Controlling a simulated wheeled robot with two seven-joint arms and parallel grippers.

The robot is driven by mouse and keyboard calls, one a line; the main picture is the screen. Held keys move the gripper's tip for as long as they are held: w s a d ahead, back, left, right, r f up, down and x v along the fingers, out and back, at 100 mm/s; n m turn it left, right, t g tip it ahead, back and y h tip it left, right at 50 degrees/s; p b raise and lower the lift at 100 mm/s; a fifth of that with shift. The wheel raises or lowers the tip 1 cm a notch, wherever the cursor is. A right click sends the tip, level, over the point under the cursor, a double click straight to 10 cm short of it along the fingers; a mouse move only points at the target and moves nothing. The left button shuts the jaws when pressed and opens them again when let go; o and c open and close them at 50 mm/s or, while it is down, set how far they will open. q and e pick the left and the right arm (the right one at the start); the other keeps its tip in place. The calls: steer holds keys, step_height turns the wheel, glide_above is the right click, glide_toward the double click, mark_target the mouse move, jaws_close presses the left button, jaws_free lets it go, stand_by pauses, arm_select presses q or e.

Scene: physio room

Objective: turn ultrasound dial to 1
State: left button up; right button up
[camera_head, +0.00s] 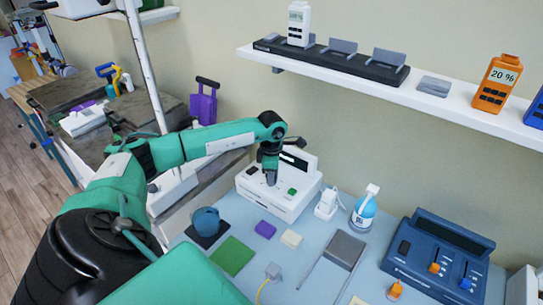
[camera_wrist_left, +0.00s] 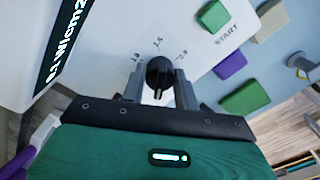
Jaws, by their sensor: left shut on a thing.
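The white ultrasound unit (camera_head: 285,197) stands on the blue table against the wall. My left gripper (camera_head: 271,177) reaches down onto its top panel. In the left wrist view the black dial (camera_wrist_left: 159,73) sits between the two grey fingers of my left gripper (camera_wrist_left: 159,88), which is shut on it. Labels 1.0, 1.5 and 2.0 show around the dial's far side; other marks are hidden by the gripper. A light mark on the dial shows on its side near my palm. A dark display (camera_wrist_left: 66,35) reads in W/cm2, its number partly cut off. A green START button (camera_wrist_left: 213,17) lies beside.
A blue mug (camera_head: 206,221), a green pad (camera_head: 231,256), a purple block (camera_head: 265,229) and a cream block (camera_head: 291,238) lie in front of the unit. A spray bottle (camera_head: 364,210) and a blue device (camera_head: 440,258) stand right. A shelf (camera_head: 450,100) hangs above.

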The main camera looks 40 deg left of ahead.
arm_select(q)
steer(key=m+b, duration=0.4)
steer(key=shift+f+m, duration=0.2)
steer(key=shift+m, duration=0.1)
steer(key=m+b, duration=0.4)
steer(key=m, duration=0.1)
steer(key=shift+r+m+b, duration=0.1)
steer(key=shift+m+b, duration=0.2)
arm_select(e)
step_height(320, 180, down, 10)
arm_select(q)
steer(key=shift+m+b, duration=0.3)
steer(key=shift+m, duration=0.6)
steer(key=m+b, duration=0.2)
steer(key=shift+m, duration=0.3)
steer(key=m+b, duration=0.2)
steer(key=m, duration=0.3)
steer(key=shift+r+m, duration=0.15)
steer(key=shift+m, duration=0.65)
arm_select(e)
steer(key=w+a+f, duration=0.1)
steer(key=w, duration=0.6)
steer(key=shift+t, duration=0.3)
arm_select(q)
steer(key=o, duration=1)
steer(key=shift+c, duration=0.2)
arm_select(e)
steer(key=shift+s, duration=0.1)
